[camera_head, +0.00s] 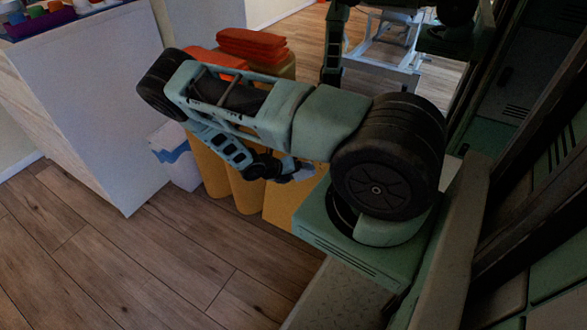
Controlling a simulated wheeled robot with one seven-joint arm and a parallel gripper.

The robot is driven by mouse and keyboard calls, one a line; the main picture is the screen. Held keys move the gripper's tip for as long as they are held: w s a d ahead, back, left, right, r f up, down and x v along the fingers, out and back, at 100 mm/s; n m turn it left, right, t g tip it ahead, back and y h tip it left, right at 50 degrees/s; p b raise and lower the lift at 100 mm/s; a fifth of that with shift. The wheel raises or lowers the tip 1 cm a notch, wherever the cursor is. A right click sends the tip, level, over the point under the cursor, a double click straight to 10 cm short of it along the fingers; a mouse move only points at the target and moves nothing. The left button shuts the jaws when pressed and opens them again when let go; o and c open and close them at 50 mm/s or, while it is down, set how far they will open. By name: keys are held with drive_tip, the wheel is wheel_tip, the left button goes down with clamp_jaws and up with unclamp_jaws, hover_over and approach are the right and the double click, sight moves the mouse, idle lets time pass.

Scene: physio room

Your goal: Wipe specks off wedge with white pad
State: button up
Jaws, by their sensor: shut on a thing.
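My arm reaches left across the view and folds back under itself. My gripper (286,170) shows small and dark at the end of the lower link, partly hidden by my arm. It is shut on a small pale thing (304,171), which seems to be the white pad. Behind and below it stand several ochre-yellow padded blocks (282,205); I cannot tell whether one is the wedge. No specks can be made out. I cannot tell whether the pad touches a block.
Orange folded pads (252,43) lie on top at the back. A white bin with blue in it (178,165) stands left of the yellow blocks. A white cabinet (90,90) with colourful items on top is at the left. The wooden floor (120,255) is clear at the lower left.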

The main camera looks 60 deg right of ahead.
sight(310, 176)
drive_tip(key=shift+s+d+r+p, duration=0.15)
drive_tip(key=shift+s+p, duration=0.4)
drive_tip(key=shift+s, duration=0.7)
drive_tip(key=shift+s+d+r+p, duration=0.1)
drive_tip(key=shift+s+p, duration=0.65)
drive_tip(key=shift+s, duration=0.25)
drive_tip(key=shift+s+p, duration=0.5)
drive_tip(key=shift+s, duration=0.25)
